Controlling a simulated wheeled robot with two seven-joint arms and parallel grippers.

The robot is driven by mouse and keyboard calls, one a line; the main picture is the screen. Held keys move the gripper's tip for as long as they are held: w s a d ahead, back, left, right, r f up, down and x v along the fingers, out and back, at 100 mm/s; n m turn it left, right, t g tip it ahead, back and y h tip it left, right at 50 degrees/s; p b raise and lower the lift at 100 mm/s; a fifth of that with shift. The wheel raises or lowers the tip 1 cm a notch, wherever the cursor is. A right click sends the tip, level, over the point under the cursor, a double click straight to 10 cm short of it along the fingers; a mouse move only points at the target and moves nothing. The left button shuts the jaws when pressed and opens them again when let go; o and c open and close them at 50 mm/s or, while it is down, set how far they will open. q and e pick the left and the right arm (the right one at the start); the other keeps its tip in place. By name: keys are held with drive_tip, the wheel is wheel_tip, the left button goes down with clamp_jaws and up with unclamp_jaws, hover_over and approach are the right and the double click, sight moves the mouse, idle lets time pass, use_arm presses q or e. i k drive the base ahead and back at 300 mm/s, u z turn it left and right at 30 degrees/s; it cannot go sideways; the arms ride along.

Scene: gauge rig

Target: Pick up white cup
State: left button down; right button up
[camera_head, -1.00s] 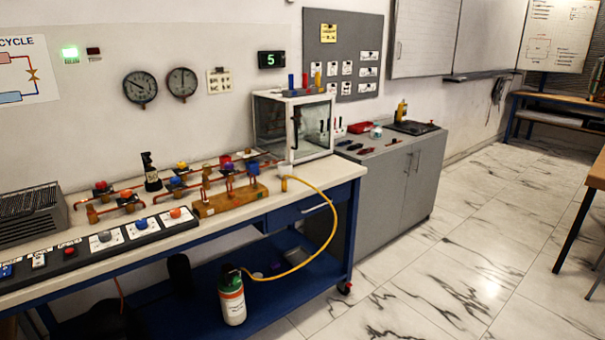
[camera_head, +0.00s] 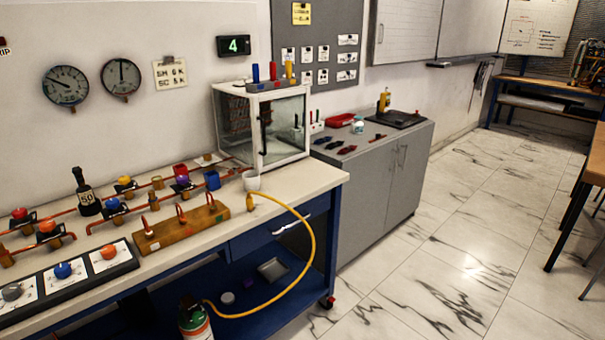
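A small white cup (camera_head: 251,180) stands upright on the bench top near its right end. It is just in front of the glass-sided box and beside the upper end of the yellow hose. Neither of my grippers shows in the head view.
A glass-sided box (camera_head: 263,122) stands behind the cup. A yellow hose (camera_head: 309,250) hangs over the front edge.

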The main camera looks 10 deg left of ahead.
sight(251, 179)
drive_tip(key=i, duration=0.9)
drive_tip(key=u, duration=1.05)
drive_tip(key=i, duration=0.55)
drive_tip(key=u, duration=0.55)
